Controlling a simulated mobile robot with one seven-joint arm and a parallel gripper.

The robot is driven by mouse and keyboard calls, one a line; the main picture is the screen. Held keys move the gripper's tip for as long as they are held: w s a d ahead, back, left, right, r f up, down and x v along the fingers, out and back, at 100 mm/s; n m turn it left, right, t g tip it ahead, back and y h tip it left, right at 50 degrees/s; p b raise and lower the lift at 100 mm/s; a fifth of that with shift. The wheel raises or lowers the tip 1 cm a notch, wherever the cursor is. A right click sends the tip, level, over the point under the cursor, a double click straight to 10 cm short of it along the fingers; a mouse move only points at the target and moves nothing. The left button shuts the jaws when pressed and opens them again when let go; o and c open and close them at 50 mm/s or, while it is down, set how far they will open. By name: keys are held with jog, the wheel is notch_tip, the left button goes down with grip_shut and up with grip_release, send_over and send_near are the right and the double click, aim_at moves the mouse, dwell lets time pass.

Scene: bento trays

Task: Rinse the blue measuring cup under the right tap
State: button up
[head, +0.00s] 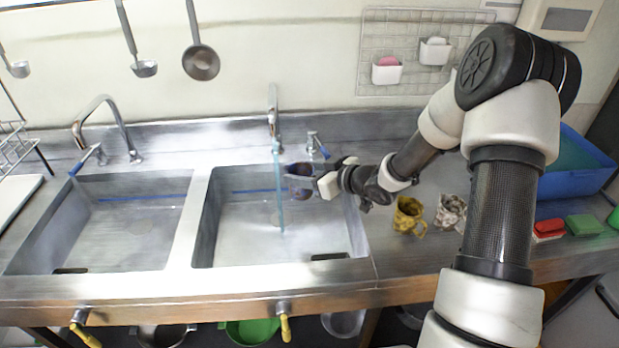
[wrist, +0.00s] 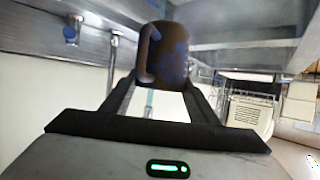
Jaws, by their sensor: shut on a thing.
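My gripper (head: 311,184) is shut on a dark brown cup with blue patches, the only bluish cup I see. In the wrist view the cup (wrist: 172,52) sits between the fingertips (wrist: 165,85), its handle to the left. In the head view the cup (head: 298,169) looks small and dark, above the right sink (head: 235,245). The right tap (head: 273,105) is running, and a thin blue stream (head: 281,205) falls into that sink. The cup is just right of the stream; I cannot tell whether water touches it. Its opening is not clear.
A yellow mug (head: 408,217) and a grey-white patterned mug (head: 450,213) stand on the counter right of the sink. The left sink (head: 125,235) is empty. A blue tub (head: 580,185), a red sponge (head: 549,228) and a green one (head: 584,225) lie farther right. Ladles (head: 200,62) hang above.

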jog(key=w+a+f+b, duration=0.1)
jog(key=w+a, duration=0.3)
jog(key=w, duration=0.4)
jog(key=shift+a+f, duration=0.4)
jog(key=shift+f, duration=0.05)
jog(key=shift+w+d, duration=0.1)
jog(key=shift+w, duration=0.05)
dwell(0.3)
jog(key=shift+w+d+p, duration=0.25)
jog(key=shift+d+p, duration=0.1)
jog(key=shift+d, duration=0.15)
jog(key=shift+s+a, duration=0.1)
jog(key=shift+a, duration=0.05)
jog(key=shift+s+a, duration=0.25)
jog(key=shift+a, duration=0.2)
jog(key=shift+s+d, duration=0.7)
jog(key=shift+s, duration=0.45)
jog(key=shift+s+d, duration=0.65)
jog(key=shift+s, duration=0.5)
jog(key=shift+s+d, duration=0.7)
jog(key=shift+s, duration=0.45)
